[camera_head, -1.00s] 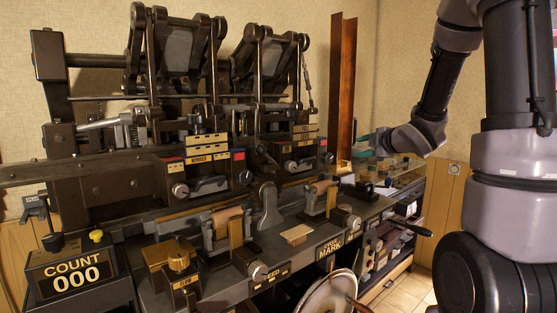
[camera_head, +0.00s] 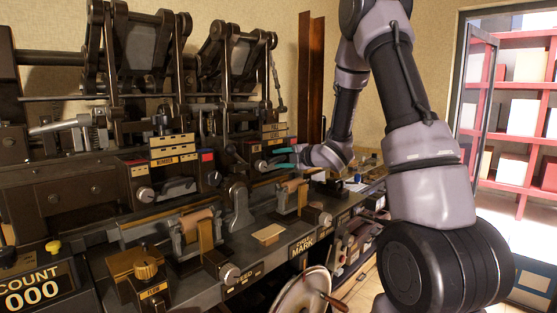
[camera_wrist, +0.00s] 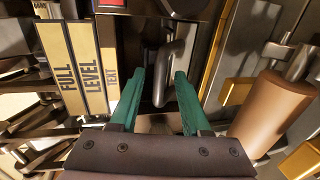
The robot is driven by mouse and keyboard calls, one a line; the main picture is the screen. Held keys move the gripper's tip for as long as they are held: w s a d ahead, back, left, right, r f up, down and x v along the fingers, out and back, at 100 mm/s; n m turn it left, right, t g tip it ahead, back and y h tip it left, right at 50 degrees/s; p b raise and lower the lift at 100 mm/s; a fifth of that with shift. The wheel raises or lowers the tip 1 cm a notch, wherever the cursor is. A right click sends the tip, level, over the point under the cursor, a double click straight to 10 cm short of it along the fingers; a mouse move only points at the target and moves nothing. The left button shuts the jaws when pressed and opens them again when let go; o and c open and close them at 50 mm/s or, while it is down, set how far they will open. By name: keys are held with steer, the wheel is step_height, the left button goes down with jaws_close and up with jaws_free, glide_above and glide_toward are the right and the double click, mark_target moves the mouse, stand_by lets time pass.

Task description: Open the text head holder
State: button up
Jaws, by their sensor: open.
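The text head holder is on the press, by the yellow "TEXT" label (camera_wrist: 111,75) beside the "FULL" and "LEVEL" labels in the wrist view. A bent grey handle (camera_wrist: 168,70) sticks out beside that label. My gripper (camera_wrist: 160,76) has green fingers and is open, with one finger on each side of the handle.
A brown roller (camera_wrist: 272,112) lies close to the right finger in the wrist view. In the head view, a similar left head unit (camera_head: 172,150), a count display (camera_head: 35,287) and a handwheel (camera_head: 303,293) are on the press. Open floor and red shelves (camera_head: 520,95) are at the right.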

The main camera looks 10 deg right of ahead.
steer(key=shift+w+a, duration=0.25)
steer(key=shift+w, duration=0.1)
jaws_close()
steer(key=shift+f, duration=0.1)
stand_by(1.1)
